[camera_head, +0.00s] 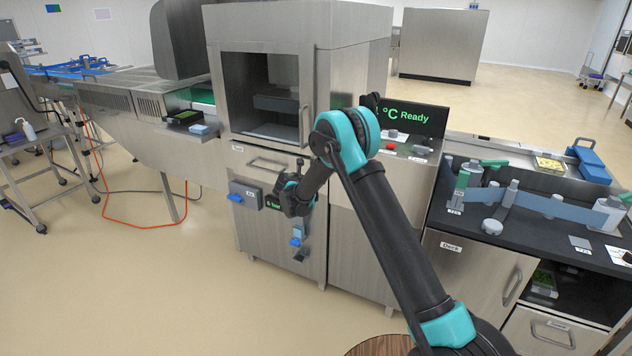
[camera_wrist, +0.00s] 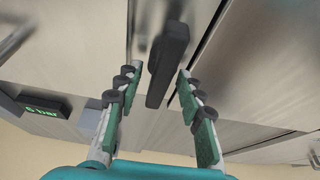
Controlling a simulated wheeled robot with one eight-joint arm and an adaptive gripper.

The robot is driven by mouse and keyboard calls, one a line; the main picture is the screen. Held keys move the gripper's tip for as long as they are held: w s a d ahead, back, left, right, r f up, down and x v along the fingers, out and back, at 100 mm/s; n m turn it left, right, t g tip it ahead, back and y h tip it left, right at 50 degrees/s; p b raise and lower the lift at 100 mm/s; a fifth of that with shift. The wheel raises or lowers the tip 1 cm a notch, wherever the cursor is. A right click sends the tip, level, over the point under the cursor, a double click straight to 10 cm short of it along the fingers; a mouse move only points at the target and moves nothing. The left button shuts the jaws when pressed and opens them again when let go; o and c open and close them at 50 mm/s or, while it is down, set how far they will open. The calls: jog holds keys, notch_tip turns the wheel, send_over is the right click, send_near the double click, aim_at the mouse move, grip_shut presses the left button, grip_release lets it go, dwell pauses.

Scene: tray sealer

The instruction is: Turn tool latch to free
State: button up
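A dark bar-like handle (camera_wrist: 168,65), which looks like the tool latch, stands out from the steel front of the machine in the wrist view. My gripper (camera_wrist: 156,80) is open, with one green-padded finger on each side of the handle and visible gaps to both. I cannot tell how deep the handle lies between the fingertips. In the head view my gripper (camera_head: 291,200) is at the machine's lower front, below the sealing chamber. There it hides most of the latch, so its turn position is unclear.
A grey box with a blue knob (camera_head: 236,198) and a pressure display (camera_head: 272,202) sit left of my gripper. Blue-handled fittings (camera_head: 297,240) hang below it. A drawer handle (camera_head: 268,162) is above left. A black counter (camera_head: 535,215) stands to the right. Floor at left front is clear.

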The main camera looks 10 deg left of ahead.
jog(key=v, duration=1.2)
jog(key=s+d+r+m+g, duration=0.15)
jog(key=s+d+m, duration=0.35)
jog(key=d, duration=0.5)
jog(key=s+d+r+m+g, duration=0.1)
jog(key=s+d+m+g, duration=0.2)
jog(key=s+d+m, duration=0.45)
jog(key=s+d+r+m+g, duration=0.2)
jog(key=d+m, duration=0.2)
jog(key=d, duration=0.7)
jog(key=s+d+f+m+y, duration=0.1)
jog(key=s+d+f+m, duration=0.1)
jog(key=s+m, duration=0.3)
jog(key=s+d+f+m+g+y, duration=0.1)
jog(key=s+m, duration=0.4)
jog(key=s, duration=0.7)
jog(key=s+d+f+m+g+y, duration=0.1)
jog(key=s+d+f+m+y, duration=0.1)
jog(key=s+d+m, duration=0.3)
jog(key=s, duration=0.4)
jog(key=shift+s+d+f+m+y, duration=0.2)
jog(key=shift+s+f+m+y, duration=0.1)
jog(key=shift+f+m, duration=0.1)
jog(key=shift+c, duration=0.5)
